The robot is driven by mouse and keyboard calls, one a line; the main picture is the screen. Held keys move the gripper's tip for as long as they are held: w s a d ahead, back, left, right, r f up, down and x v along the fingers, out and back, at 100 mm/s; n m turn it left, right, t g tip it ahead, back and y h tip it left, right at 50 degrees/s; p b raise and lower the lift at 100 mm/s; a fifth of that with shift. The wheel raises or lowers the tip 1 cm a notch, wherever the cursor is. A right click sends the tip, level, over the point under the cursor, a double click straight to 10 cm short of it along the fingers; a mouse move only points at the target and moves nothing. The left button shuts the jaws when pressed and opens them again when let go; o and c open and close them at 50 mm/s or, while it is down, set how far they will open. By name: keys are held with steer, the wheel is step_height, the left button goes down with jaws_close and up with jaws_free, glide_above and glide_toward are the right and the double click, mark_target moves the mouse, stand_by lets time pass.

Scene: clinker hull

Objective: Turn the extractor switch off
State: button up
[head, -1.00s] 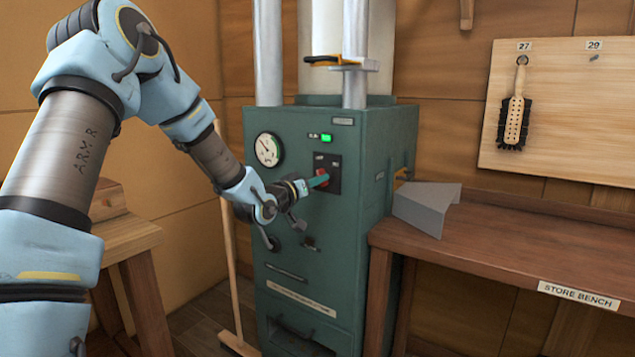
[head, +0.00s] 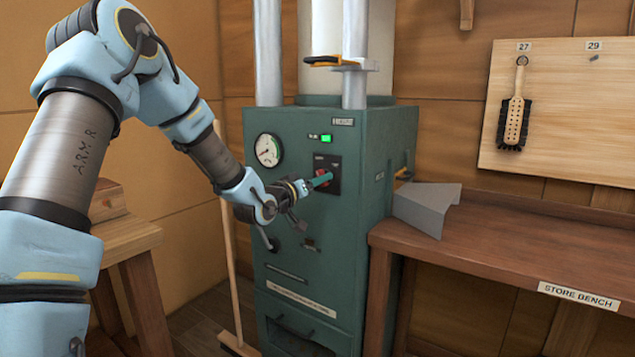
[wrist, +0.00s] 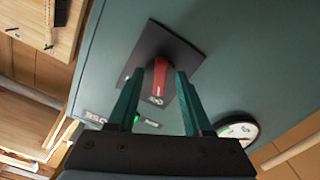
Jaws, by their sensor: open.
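The extractor is a green cabinet (head: 290,235) with a dark switch plate (head: 334,163) on its front. A red switch knob (wrist: 160,76) sits on that plate and shows clearly in the wrist view; in the head view my fingers partly hide it. A green lamp (head: 326,138) above the switch is lit. My gripper (head: 322,180) is at the switch plate. In the wrist view, its two green fingers (wrist: 156,78) are apart, one on each side of the knob, with visible gaps. I cannot tell exactly how deep the fingertips reach around it.
A round gauge (head: 268,150) is left of the switch. A broom (head: 229,270) leans by the cabinet's left side. The store bench (head: 500,245) with a grey angled piece (head: 428,207) stands at right. A brush (head: 514,122) hangs on a board.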

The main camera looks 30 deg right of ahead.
steer(key=b+v, duration=0.2)
steer(key=v, duration=0.8)
steer(key=shift+s+a, duration=0.2)
steer(key=shift+a, duration=0.15)
steer(key=shift+w+a, duration=0.1)
steer(key=a+f+n+y+p, duration=0.1)
steer(key=a+f+y, duration=0.1)
steer(key=a+y, duration=0.3)
steer(key=w+a+f+n+y+p, duration=0.1)
steer(key=a+f+y, duration=0.15)
steer(key=a, duration=0.45)
steer(key=a+f+y+p, duration=0.1)
steer(key=a+f+y, duration=0.2)
steer(key=a, duration=0.3)
steer(key=s+a+n+g+y+p, duration=0.2)
steer(key=s+a+g+y, duration=0.3)
steer(key=s+a, duration=1)
steer(key=shift+a+f+n+g, duration=0.2)
steer(key=shift+a+n+g, duration=0.7)
steer(key=shift+g, duration=0.2)
steer(key=shift+s, duration=0.1)
